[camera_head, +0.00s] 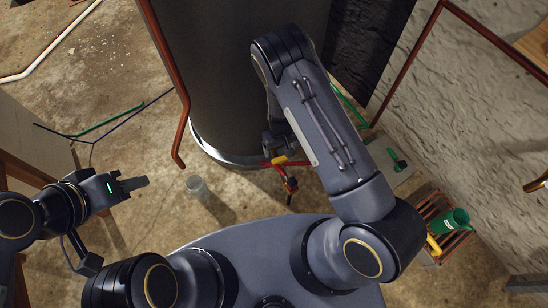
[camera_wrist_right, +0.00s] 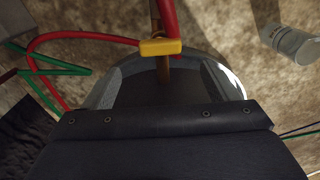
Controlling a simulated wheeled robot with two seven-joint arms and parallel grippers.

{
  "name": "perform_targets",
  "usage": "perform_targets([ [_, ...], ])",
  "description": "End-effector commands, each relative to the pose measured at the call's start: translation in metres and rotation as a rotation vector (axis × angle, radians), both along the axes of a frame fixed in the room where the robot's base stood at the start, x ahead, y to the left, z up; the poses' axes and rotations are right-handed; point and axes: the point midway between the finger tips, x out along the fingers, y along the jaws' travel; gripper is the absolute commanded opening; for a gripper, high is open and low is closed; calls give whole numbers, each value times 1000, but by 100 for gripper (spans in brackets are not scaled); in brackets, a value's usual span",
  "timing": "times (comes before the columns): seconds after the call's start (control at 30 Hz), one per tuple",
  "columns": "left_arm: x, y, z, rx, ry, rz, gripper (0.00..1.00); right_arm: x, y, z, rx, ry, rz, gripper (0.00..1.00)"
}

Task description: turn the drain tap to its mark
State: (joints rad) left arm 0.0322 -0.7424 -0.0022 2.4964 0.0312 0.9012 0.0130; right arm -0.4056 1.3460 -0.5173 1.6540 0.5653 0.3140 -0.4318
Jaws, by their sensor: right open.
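The drain tap, with a yellow handle (camera_head: 280,160) and red parts below it, is at the foot of a large dark metal tank (camera_head: 225,75). My right gripper (camera_head: 280,143) is low beside the tank, just above the tap, partly hidden by my forearm. I cannot make out the mark. My left gripper (camera_head: 132,184) is away from the tap, over the floor at left.
A clear jar (camera_head: 197,187) stands on the floor left of the tap. Copper-red pipes (camera_head: 172,90) run beside the tank. A slatted crate (camera_head: 452,240) with a green container (camera_head: 450,221) sits at right by the rough wall (camera_head: 470,110).

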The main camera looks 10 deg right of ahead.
Motion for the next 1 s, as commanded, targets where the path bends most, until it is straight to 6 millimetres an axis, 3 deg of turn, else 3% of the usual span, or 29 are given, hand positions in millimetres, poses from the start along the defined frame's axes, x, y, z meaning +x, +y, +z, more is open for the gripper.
perform_targets([
  [0.5,0,0,-25,0,0,0,36,-1,0,-72,-3,2,3,80],
  [0.87,0,0,-26,0,0,0,36,-1,0,-78,-2,2,3,80],
  [1.0,0,0,-26,0,0,0,36,-1,0,-78,-2,2,3,66],
])
